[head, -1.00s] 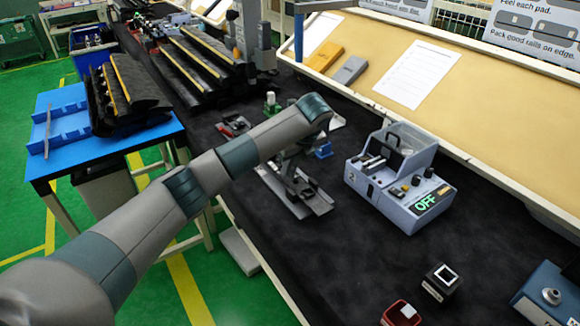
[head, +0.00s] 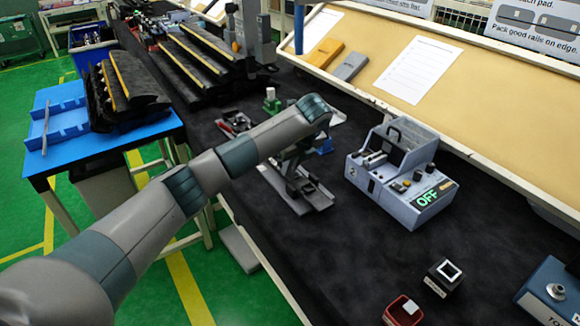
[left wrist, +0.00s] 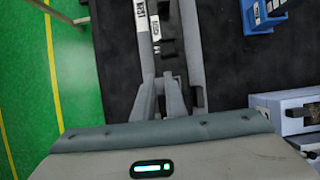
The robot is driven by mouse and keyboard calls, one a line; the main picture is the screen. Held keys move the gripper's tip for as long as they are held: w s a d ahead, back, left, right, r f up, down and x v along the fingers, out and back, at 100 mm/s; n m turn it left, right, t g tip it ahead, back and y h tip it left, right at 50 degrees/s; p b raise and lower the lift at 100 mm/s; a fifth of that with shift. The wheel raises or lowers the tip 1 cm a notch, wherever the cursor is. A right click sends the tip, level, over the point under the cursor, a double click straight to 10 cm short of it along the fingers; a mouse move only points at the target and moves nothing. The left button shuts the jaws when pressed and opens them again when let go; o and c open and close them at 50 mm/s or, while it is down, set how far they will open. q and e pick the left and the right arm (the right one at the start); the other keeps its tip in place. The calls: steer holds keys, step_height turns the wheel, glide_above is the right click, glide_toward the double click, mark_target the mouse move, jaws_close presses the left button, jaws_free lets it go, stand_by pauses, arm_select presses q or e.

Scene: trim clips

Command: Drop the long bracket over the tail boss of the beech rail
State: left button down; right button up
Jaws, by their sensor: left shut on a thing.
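My left arm reaches from the left over the bench in the head view, and my left gripper (head: 292,178) points down at a grey metal fixture (head: 316,204). In the left wrist view the fingers (left wrist: 164,98) are close together over this long channel-shaped fixture (left wrist: 191,42). The channel has dark blocks and white labels inside. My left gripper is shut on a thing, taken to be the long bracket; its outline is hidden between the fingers. I cannot pick out the beech rail or its tail boss. My right gripper is not in view.
A grey tester box (head: 400,185) with a lit OFF display stands right of the fixture. A black block (head: 441,279) and a red box (head: 403,311) are nearer. A stepped rack (head: 195,62) is behind. The dark mat between fixture and red box is clear.

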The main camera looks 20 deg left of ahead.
arm_select(q)
steer(key=shift+f, duration=0.2)
steer(key=c, duration=1.7)
jaws_free()
steer(key=shift+s, duration=0.15)
steer(key=shift+f, duration=0.1)
steer(key=shift+d, duration=0.1)
